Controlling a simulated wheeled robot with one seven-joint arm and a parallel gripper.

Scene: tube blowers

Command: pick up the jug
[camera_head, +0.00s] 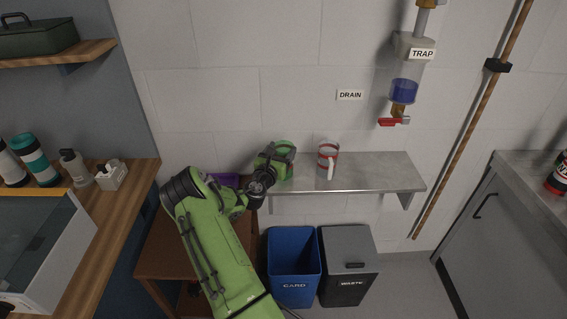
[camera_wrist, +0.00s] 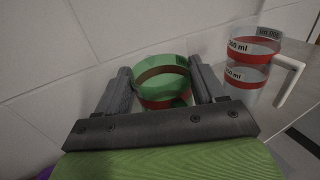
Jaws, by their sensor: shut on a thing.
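My gripper (camera_head: 276,166) is at the left part of the wall shelf, and its two fingers also show in the wrist view (camera_wrist: 160,68). It is shut on a green, open-topped vessel with red-brown bands (camera_wrist: 163,90). The fingers sit on either side of it, and no handle on it shows. I cannot tell whether its base touches the shelf. A clear measuring jug with red bands, ml marks and a white handle (camera_head: 328,157) stands upright on the shelf to the right. It also shows in the wrist view (camera_wrist: 250,62), apart from my gripper.
The grey shelf (camera_head: 385,175) is bare to the right of the clear jug. The wall is close behind. A tube marked TRAP (camera_head: 404,75) with a red valve hangs above the shelf's right. A blue CARD bin (camera_head: 293,262) and a grey WASTE bin (camera_head: 347,262) stand below.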

